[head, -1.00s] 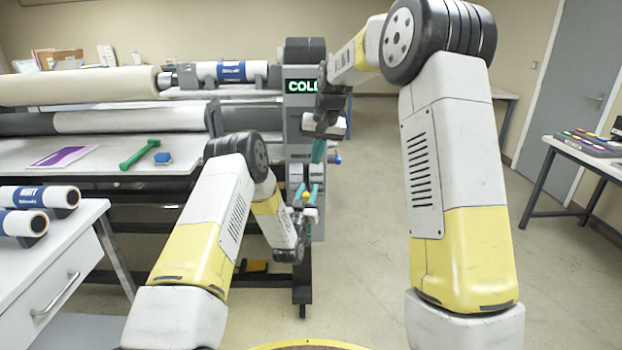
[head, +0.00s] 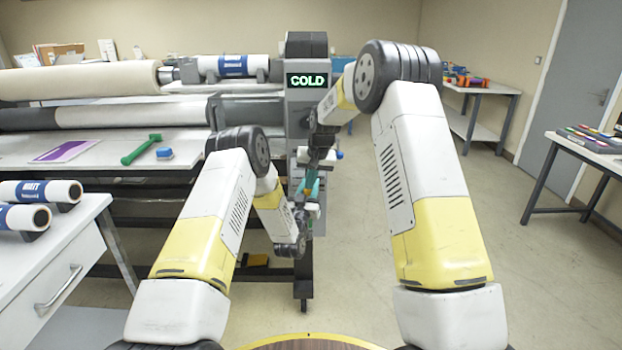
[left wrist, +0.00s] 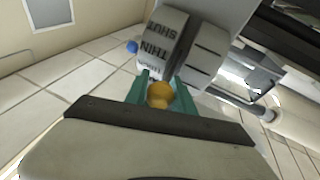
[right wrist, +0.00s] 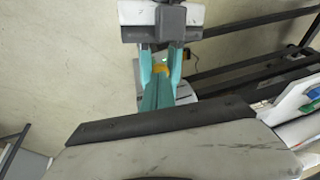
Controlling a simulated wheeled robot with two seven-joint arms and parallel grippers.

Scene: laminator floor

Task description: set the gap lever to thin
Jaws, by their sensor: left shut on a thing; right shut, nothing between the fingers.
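The gap lever's yellow knob (left wrist: 160,95) sits between the teal fingers of my left gripper (left wrist: 158,88), which is shut on it. The lever's scale plate (left wrist: 160,42) reads SHUT and THIN; a further label nearer the knob is partly hidden. The knob is beside the labels below THIN in the left wrist view. My right gripper (right wrist: 157,98) is shut and empty, its fingertips close to the left fingers and the knob. I cannot tell whether they touch. In the head view the right gripper (head: 311,182) is just above the left one (head: 309,210).
The laminator's end column (head: 298,130) carries a lit COLD display (head: 307,80). A blue knob (left wrist: 132,46) sticks out beside the scale. A green tool (head: 141,150) and a blue block (head: 164,153) lie on the laminator's table. Open floor lies to the right.

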